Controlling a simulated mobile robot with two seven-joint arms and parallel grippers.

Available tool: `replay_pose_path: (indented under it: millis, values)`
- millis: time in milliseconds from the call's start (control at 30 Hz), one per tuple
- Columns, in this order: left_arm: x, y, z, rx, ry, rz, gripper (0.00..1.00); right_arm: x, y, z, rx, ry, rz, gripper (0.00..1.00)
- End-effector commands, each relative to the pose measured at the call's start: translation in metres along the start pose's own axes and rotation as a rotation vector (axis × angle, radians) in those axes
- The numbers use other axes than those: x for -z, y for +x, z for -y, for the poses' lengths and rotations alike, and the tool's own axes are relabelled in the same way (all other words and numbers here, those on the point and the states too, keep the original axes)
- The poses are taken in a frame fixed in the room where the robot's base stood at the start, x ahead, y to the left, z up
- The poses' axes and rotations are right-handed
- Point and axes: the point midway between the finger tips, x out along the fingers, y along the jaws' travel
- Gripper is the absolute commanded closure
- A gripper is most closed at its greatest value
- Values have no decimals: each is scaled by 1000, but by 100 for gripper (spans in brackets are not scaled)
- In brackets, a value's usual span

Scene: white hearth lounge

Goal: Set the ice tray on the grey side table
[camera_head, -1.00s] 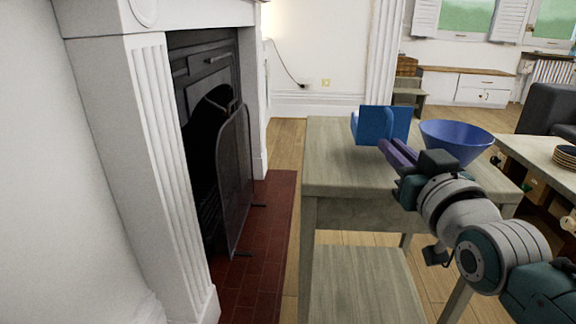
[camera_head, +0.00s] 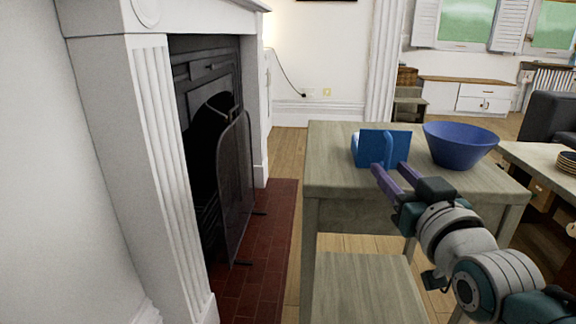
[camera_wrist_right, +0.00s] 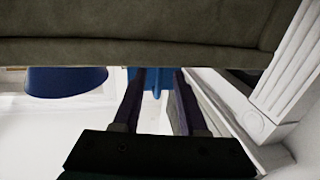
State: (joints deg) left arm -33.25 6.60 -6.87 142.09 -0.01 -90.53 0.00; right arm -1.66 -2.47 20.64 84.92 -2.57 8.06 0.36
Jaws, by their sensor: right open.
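The blue ice tray (camera_head: 375,147) stands with upright blue panels on the top of the grey side table (camera_head: 335,182). Its base appears to rest on the tabletop. My right gripper (camera_head: 389,167) is open, its two purple fingers spread apart and pointing at the near side of the tray. The fingertips are at or very near the tray; contact cannot be told. In the right wrist view, part of the blue tray (camera_wrist_right: 155,84) shows between the fingers, the rest hidden by a grey-brown band. My left gripper is not in view.
A blue bowl (camera_head: 461,147) stands on the same table, right of the tray. A fireplace with a mesh screen (camera_head: 235,175) is at left. Another table (camera_head: 540,165) with stacked plates (camera_head: 567,163) is at right. The tabletop left of the tray is clear.

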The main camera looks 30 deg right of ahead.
Motion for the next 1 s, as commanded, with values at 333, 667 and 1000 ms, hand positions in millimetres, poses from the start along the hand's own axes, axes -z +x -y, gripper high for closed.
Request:
replay_pose_path:
  millis: [333, 667, 1000]
  values:
    - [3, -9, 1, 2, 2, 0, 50, 4, -14, 0, 1, 0, 5, 58]
    - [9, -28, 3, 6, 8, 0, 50, 4, -87, 0, -1, 0, 6, 58]
    - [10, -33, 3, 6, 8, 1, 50, 1, -118, 4, 19, -4, 40, 58]
